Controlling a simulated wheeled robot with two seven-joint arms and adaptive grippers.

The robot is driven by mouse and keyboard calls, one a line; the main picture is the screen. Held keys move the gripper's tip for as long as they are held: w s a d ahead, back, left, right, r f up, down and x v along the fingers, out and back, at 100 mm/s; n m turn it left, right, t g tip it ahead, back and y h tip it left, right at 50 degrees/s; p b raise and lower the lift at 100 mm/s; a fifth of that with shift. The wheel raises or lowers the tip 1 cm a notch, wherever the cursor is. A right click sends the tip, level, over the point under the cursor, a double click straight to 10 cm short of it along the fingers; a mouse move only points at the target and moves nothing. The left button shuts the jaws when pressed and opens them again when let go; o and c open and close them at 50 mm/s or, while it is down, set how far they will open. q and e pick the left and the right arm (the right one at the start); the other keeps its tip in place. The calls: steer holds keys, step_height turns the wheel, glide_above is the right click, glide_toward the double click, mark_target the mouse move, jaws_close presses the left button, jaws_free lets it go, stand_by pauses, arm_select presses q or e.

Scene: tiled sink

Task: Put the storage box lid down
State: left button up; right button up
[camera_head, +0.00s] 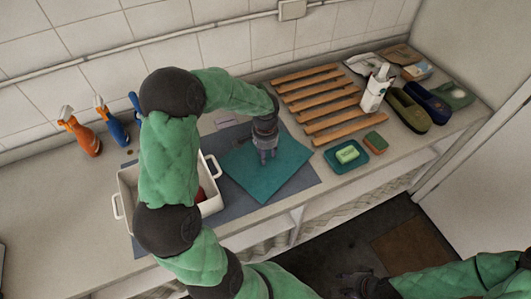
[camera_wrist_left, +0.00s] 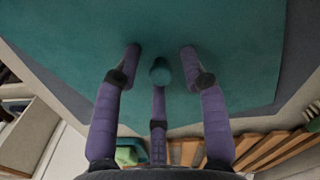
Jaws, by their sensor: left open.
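The teal square storage box lid (camera_head: 240,172) appears to lie flat on a dark grey mat, right of the white box. In the left wrist view, the teal lid (camera_wrist_left: 225,85) fills most of the picture, with a small round teal knob (camera_wrist_left: 160,72) on it. My left gripper (camera_head: 267,157) points down over the lid. Its purple fingers (camera_wrist_left: 160,55) are spread around the knob and look apart from it. My right gripper (camera_head: 352,285) is at the bottom of the head view, away from the counter, its fingers unclear.
The white two-handled box (camera_head: 207,208) is partly hidden by my left arm and holds something red. Orange (camera_head: 85,136) and blue (camera_head: 112,127) spray bottles stand behind. A wooden rack (camera_head: 318,98), a soap tray (camera_head: 332,160), a sponge (camera_head: 376,142) and shoes (camera_head: 408,110) are right.

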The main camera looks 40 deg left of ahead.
arm_select(q)
steer(key=shift+r, duration=0.25)
step_height(320, 180, up, 12)
steer(key=p, duration=0.2)
steer(key=shift+p, duration=0.35)
